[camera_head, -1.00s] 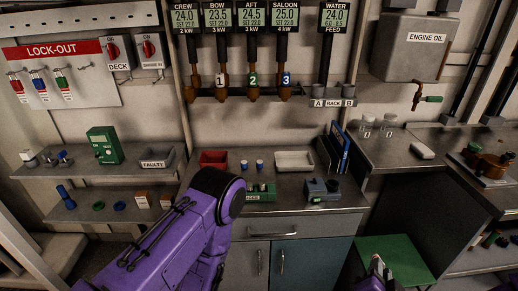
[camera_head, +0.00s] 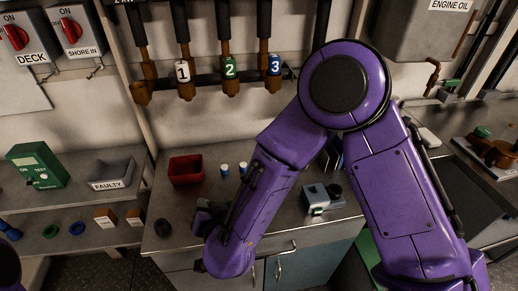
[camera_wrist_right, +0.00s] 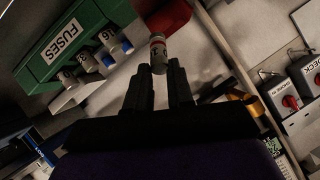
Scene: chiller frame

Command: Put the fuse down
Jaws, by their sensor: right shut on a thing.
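My right gripper (camera_head: 204,216) is low over the worktop's front left part in the head view, small and dark there. In the right wrist view my right gripper (camera_wrist_right: 160,78) is shut on a pale cylindrical fuse (camera_wrist_right: 158,55) with a red band. The fuse sticks out beyond the fingertips, with the red bin (camera_wrist_right: 170,17) behind it. The green fuse box (camera_wrist_right: 75,42), labelled FUSES, holds several fuses at the upper left; my right arm hides it in the head view. My left gripper is not in view.
The red bin (camera_head: 186,171) and two small white-and-blue cylinders (camera_head: 224,170) stand on the worktop (camera_head: 165,205). Left are a grey FAULTY bin (camera_head: 110,174) and a green tester (camera_head: 38,166). Numbered hanging holders are above.

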